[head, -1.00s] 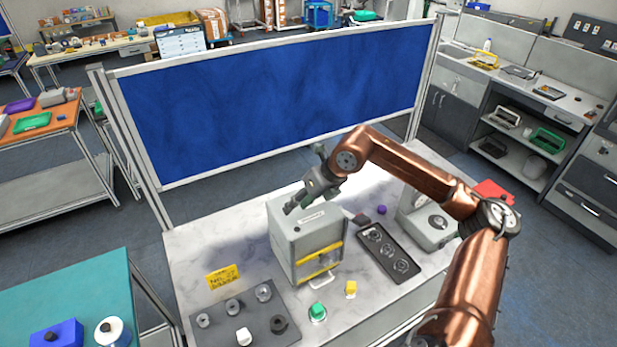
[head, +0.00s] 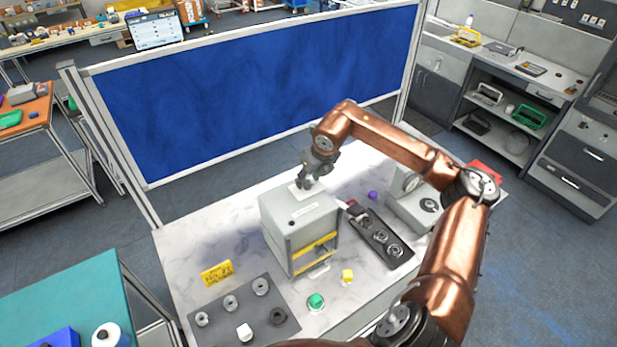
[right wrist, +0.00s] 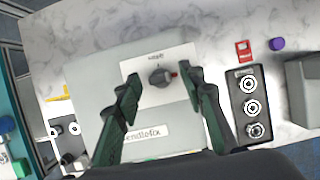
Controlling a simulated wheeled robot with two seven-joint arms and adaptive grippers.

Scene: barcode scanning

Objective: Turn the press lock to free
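The press (head: 300,232) is a light grey box with a yellow-banded front opening, standing on the marble-look table. In the right wrist view, its top (right wrist: 90,75) carries a white plate (right wrist: 150,55) with a dark round knob (right wrist: 159,77), the lock. A red mark on the knob faces right; the small print above it is too small to read. My right gripper (head: 312,183) points down over the plate. In the right wrist view its green-grey fingers (right wrist: 162,80) are open, one on each side of the knob and apart from it. My left gripper is not in view.
A black tray with round parts (head: 382,238) and a grey device (head: 412,205) stand right of the press. A green button (head: 316,301), a yellow button (head: 347,276) and a grey board with several pieces (head: 245,310) lie in front. A blue partition (head: 260,85) stands behind.

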